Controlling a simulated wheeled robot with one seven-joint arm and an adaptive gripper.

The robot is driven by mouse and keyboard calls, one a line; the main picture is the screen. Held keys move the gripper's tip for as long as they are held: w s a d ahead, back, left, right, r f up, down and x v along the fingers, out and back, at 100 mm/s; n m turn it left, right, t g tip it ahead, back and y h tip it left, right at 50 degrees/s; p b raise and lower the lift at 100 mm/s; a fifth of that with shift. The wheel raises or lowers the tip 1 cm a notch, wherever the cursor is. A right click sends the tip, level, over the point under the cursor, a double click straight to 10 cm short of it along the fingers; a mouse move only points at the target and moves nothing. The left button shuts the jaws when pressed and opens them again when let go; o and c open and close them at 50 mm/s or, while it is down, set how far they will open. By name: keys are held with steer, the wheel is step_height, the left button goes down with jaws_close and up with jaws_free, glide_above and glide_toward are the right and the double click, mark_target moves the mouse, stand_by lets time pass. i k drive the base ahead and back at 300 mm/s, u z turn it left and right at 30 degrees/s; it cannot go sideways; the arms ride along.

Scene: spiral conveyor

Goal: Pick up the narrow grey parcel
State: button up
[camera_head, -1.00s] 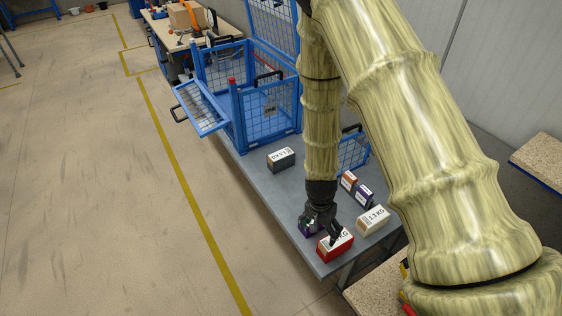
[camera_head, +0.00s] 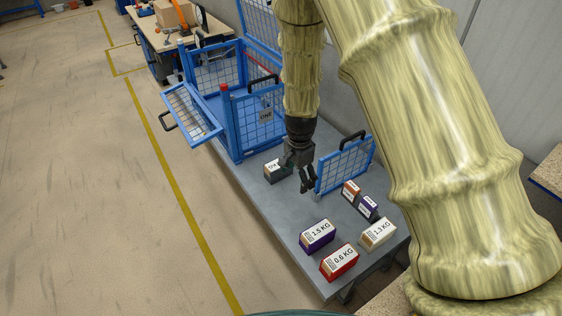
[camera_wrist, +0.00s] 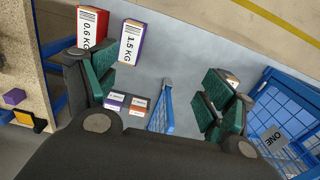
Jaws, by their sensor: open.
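The grey parcel (camera_head: 275,173) is a small dark grey box with a white label, lying on the grey table in front of the blue mesh cage. In the wrist view the fingers of my gripper (camera_wrist: 158,90) are spread wide. Only a bit of a box, seemingly the grey parcel (camera_wrist: 232,80), shows there behind the right finger. I cannot tell its height gap to the fingers.
A blue mesh cage (camera_head: 256,122) stands behind, and an upright blue mesh panel (camera_head: 346,166) is close right. Purple (camera_head: 316,237), red (camera_head: 339,263) and cream (camera_head: 378,234) boxes and small orange (camera_head: 351,190) and purple (camera_head: 369,208) boxes lie nearer. The table (camera_head: 278,215) is bare between.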

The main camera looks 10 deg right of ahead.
mark_target(272, 174)
steer(key=z, duration=0.05)
steer(key=i, duration=1.1)
steer(key=u, duration=0.1)
